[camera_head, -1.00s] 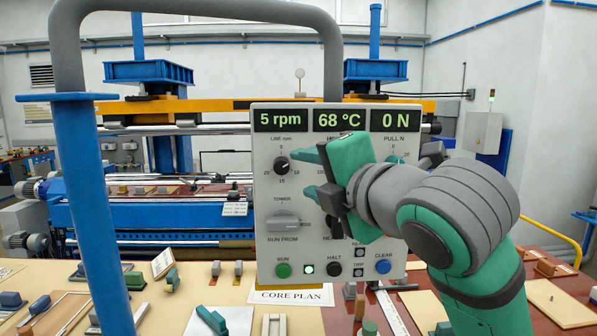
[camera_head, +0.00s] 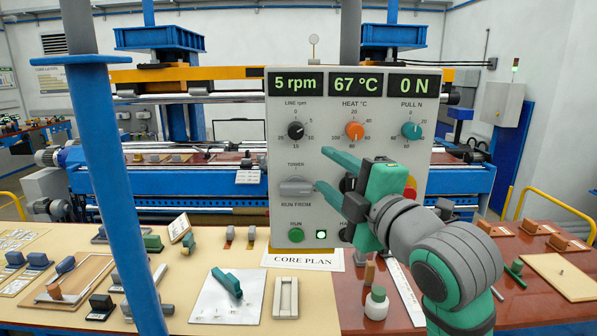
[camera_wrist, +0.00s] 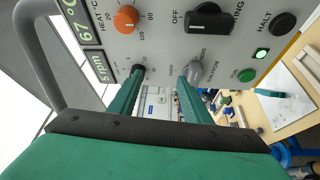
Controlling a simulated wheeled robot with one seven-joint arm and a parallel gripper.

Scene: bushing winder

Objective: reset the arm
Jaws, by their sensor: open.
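My green gripper (camera_head: 320,167) is open and empty, with its two fingers apart, in front of the grey control panel (camera_head: 325,222). In the head view the gripper and wrist cover part of the panel's lower right, including its dark selector knob and some buttons. In the wrist view the open fingers (camera_wrist: 165,72) reach toward the panel face (camera_wrist: 165,35), with nothing between them. The orange heat knob (camera_head: 354,131) is in plain sight above the gripper. I cannot tell whether a fingertip touches the panel.
A blue post (camera_head: 115,180) stands at the left front. The table (camera_head: 205,245) holds a white plate (camera_head: 215,305) with a green tool (camera_head: 228,281), small blocks and trays. The blue winding machine (camera_head: 200,178) stands behind.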

